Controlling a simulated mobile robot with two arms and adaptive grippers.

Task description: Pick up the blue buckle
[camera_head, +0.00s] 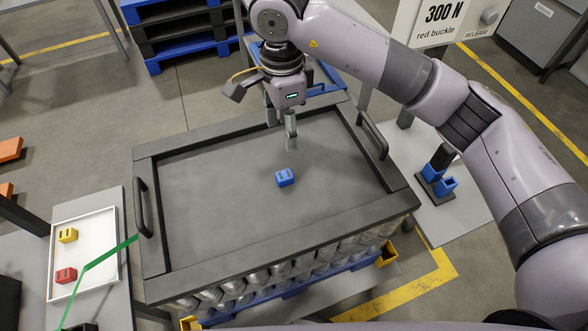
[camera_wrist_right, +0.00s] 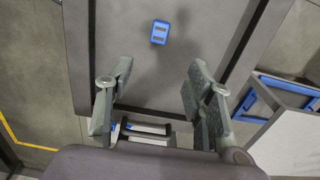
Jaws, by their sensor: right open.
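The blue buckle (camera_head: 285,178) lies on the dark grey top sheet (camera_head: 215,205) of the can pallet, right of its middle in the head view. It also shows in the right wrist view (camera_wrist_right: 160,32), near the top, beyond the fingertips. My right gripper (camera_head: 291,132) hangs above the sheet, behind the buckle in the head view and apart from it. Its fingers show wide apart and empty in the right wrist view (camera_wrist_right: 158,85). My left gripper is not in view.
The top frame (camera_head: 290,245) has raised rims and a black handle (camera_head: 143,207) at each side. A white tray (camera_head: 100,235) at left holds a yellow buckle (camera_head: 67,235) and a red buckle (camera_head: 66,275); a green strap (camera_head: 105,254) crosses it. A blue fixture (camera_head: 446,186) stands at right.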

